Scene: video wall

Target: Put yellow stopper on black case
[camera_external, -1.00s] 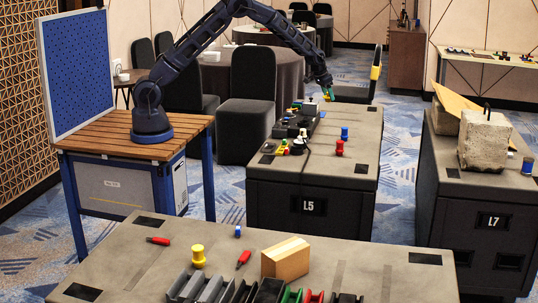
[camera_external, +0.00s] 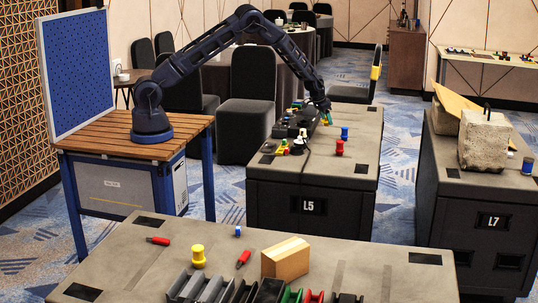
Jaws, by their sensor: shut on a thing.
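My gripper (camera_external: 327,117) is low over the far right part of the top of the black case marked L5 (camera_external: 310,207). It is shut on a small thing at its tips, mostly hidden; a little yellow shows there. I cannot tell whether that thing touches the case top. A large yellow stopper (camera_external: 198,256) stands upright on the near case (camera_external: 120,262), well away from my gripper.
On the L5 case, a red stopper (camera_external: 339,148) and a blue one (camera_external: 344,133) stand right of a cluster of black devices (camera_external: 290,128). The L7 case (camera_external: 475,215) at right bears a concrete block (camera_external: 485,143). A cardboard box (camera_external: 286,259) stands on the near case.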

